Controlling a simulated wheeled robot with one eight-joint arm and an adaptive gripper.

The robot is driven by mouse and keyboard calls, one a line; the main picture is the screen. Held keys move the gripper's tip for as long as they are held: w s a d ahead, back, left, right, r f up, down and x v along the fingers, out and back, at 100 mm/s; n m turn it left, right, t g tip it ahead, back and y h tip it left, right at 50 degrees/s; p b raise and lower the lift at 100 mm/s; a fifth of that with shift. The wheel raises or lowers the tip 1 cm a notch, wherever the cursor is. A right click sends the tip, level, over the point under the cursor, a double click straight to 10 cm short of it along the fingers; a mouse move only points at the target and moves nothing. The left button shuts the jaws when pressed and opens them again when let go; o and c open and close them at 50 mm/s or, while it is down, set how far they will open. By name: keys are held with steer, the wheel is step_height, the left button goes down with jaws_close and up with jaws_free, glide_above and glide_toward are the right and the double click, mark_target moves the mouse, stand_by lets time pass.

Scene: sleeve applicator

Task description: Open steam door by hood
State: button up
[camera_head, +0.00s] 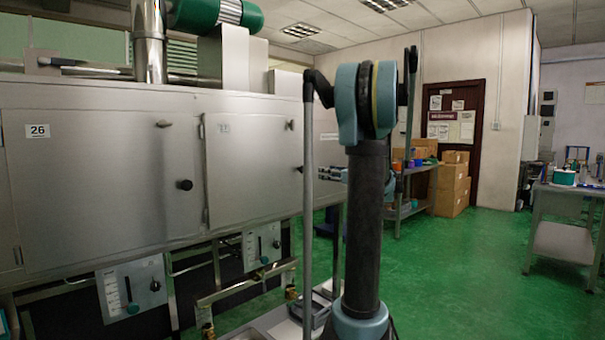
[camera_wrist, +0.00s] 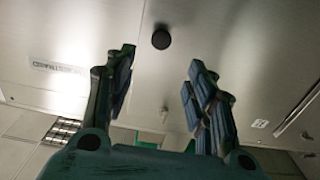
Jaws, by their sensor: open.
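The steam machine has two flat steel doors side by side. The left door (camera_head: 95,165) bears the number 26 and a black knob (camera_head: 185,185). The second door (camera_head: 250,170) is to its right and looks shut; its dark knob (camera_head: 299,168) is partly visible near its right edge. My gripper (camera_head: 331,174) is in front of the machine's right part, close to that knob. In the wrist view, which looks upside down, my open gripper (camera_wrist: 160,62) is empty. A round black knob (camera_wrist: 161,37) shows on the steel just beyond the fingertips, between them and apart from both.
A small latch (camera_wrist: 163,115) and a printed label (camera_wrist: 55,66) are on the steel. Valve panels (camera_head: 133,286) and pipes are below the doors. Shelves with cardboard boxes (camera_head: 452,185) and a metal table (camera_head: 565,210) stand farther right. Green floor (camera_head: 470,260) there is clear.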

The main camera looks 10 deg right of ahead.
mark_target(305, 169)
steer(key=x, duration=1.5)
steer(key=shift+w+a+f, duration=0.1)
steer(key=shift+w+a, duration=0.05)
steer(key=shift+a, duration=0.1)
steer(key=shift+d, duration=0.1)
jaws_close()
